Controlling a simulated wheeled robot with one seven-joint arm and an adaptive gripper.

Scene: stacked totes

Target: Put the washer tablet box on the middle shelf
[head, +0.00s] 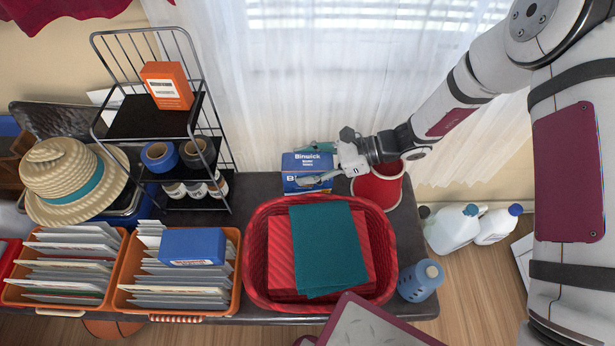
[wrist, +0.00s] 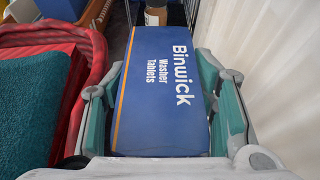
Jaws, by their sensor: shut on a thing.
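The washer tablet box (head: 306,163) is blue with white "Binwick" lettering. It is at the back of the dark table, behind the red basket. My gripper (head: 318,164) is shut on it, one finger on each side. In the wrist view the box (wrist: 165,90) fills the space between the teal-padded fingers (wrist: 163,110). I cannot tell whether its underside touches the table. The black wire shelf rack (head: 228,150) stands to the left. An orange box (head: 167,86) is on its top shelf. Rolls of tape (head: 159,156) are on the middle shelf and small jars (head: 197,189) are below.
The red basket (head: 254,280) holds red and teal folded cloths. Orange file totes (head: 233,290) stand at the front left, one with a blue box (head: 192,247) on top. A straw hat (head: 70,180) is left of the rack.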

